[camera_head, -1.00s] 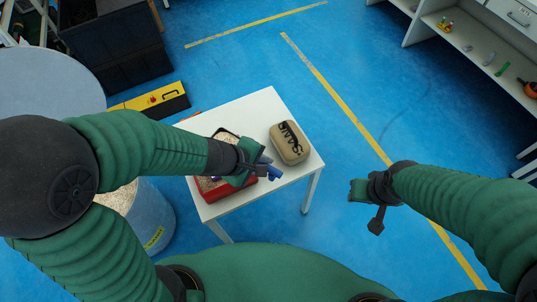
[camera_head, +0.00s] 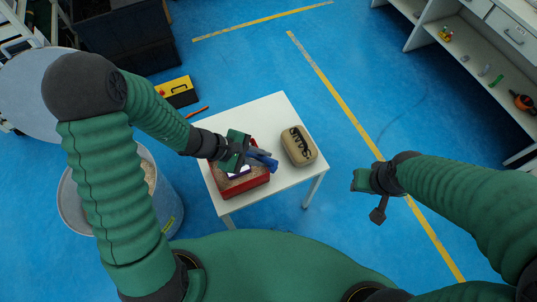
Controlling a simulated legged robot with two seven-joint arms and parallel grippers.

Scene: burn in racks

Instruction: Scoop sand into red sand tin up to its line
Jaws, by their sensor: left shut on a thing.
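The red sand tin (camera_head: 256,186) stands on the small white table, and sand shows inside it. My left gripper (camera_head: 243,158) is over the tin, shut on a blue tool (camera_head: 264,160) that looks like the scoop. The gripper hides part of the tool and much of the tin's inside, so the fill line and sand level cannot be read. A blue-grey bin (camera_head: 168,196) with sand in it stands on the floor left of the table, partly behind my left arm. My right gripper (camera_head: 366,186) is out over the floor, right of the table, with nothing visible in it.
A tan block-shaped bag or tin (camera_head: 299,147) with dark lettering sits on the white table (camera_head: 262,112), right of the red tin. A yellow and black box (camera_head: 177,91) and an orange-red stick (camera_head: 197,112) are beyond the table. Shelves stand at upper right.

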